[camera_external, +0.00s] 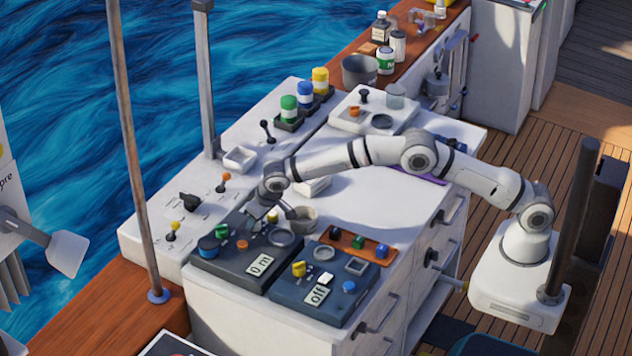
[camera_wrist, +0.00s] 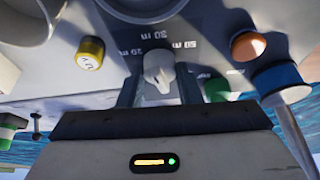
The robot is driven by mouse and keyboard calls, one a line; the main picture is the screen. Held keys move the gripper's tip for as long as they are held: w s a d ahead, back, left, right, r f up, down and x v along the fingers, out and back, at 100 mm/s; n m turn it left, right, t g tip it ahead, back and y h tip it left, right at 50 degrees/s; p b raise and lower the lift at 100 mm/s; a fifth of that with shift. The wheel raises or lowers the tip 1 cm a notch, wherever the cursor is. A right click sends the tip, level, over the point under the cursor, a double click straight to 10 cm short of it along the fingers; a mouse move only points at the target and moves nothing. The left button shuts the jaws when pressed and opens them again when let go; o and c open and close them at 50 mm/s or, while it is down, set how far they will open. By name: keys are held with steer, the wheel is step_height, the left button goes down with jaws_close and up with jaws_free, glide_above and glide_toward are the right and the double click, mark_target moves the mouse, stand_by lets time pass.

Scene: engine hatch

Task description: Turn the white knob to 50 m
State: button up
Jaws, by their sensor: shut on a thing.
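The white knob (camera_wrist: 157,72) stands in the middle of the wrist view. My gripper (camera_wrist: 157,90) has a dark finger on each side of it and is shut on it. Printed depth marks (camera_wrist: 153,40) curve around the knob's far side; "20 m" is at the left and what looks like "50 m" at the right. The knob's exact pointing is hard to read. In the external view my gripper (camera_external: 260,214) reaches down to the dark panel (camera_external: 225,262) and hides the knob. The panel's display (camera_external: 259,265) reads "0 m".
Close to my gripper are a yellow button (camera_wrist: 90,53), a green button (camera_wrist: 217,88), an orange button (camera_wrist: 248,46) and a blue knob (camera_wrist: 280,78). A second panel (camera_external: 302,302) reading "off" adjoins on the right. A grey cup (camera_external: 302,220) stands behind the panels.

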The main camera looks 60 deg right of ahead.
steer(key=m+h, duration=0.1)
steer(key=m, duration=0.2)
steer(key=shift+a, duration=0.15)
steer(key=m+p, duration=0.1)
steer(key=m+h+p, duration=0.1)
steer(key=shift+r+m+g+p, duration=0.25)
steer(key=shift+m+g+p, duration=0.05)
steer(key=shift+g, duration=0.1)
steer(key=m+p, duration=0.2)
steer(key=p, duration=0.1)
steer(key=shift+f+g+h, duration=0.15)
steer(key=shift+g+h, duration=0.15)
steer(key=shift+w+a+f+m+p, duration=0.1)
steer(key=shift+m+p, duration=0.45)
steer(key=shift+m, duration=0.05)
steer(key=o, duration=1)
steer(key=v, duration=0.7)
steer(key=shift+a+r, duration=0.2)
steer(key=shift+r, duration=0.15)
